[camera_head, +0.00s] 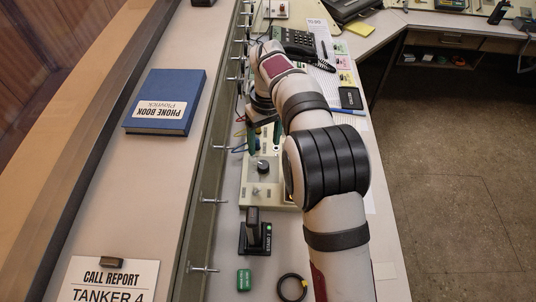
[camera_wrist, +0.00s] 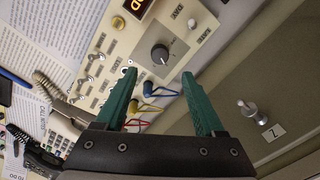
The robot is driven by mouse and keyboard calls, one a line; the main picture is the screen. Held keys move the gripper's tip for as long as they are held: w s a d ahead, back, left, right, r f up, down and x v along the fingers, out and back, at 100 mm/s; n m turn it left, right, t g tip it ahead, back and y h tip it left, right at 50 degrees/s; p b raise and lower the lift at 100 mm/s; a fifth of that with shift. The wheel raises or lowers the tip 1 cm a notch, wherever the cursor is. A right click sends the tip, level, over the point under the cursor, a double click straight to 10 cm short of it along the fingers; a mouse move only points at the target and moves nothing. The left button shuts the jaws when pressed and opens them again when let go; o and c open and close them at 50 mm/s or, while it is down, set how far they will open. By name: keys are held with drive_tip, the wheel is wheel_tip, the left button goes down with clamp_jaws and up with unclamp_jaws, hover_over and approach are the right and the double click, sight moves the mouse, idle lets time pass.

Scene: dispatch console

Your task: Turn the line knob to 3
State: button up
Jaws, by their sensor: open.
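A round dark knob (camera_wrist: 159,53) with a pale mark stands on a cream console panel (camera_wrist: 120,42). It also shows in the head view (camera_head: 263,167). The numbers around it are too small to read, so I cannot tell its setting or confirm its label. My gripper (camera_wrist: 160,76) has two green fingers, spread apart with nothing between them. In the wrist view the knob appears just beyond the fingertips, apart from them. In the head view my gripper (camera_head: 264,142) is above the panel, on the far side of the knob, and my arm covers part of the panel.
A lit display (camera_wrist: 137,6) is on the panel. A black lever unit (camera_head: 254,236) stands nearer, and a blue phone book (camera_head: 166,102) lies left beyond the metal rail.

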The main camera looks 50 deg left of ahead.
sight(263, 164)
drive_tip(key=f, duration=0.8)
drive_tip(key=shift+s+f, duration=0.2)
drive_tip(key=shift+f, duration=0.15)
drive_tip(key=shift+c, duration=0.2)
clamp_jaws()
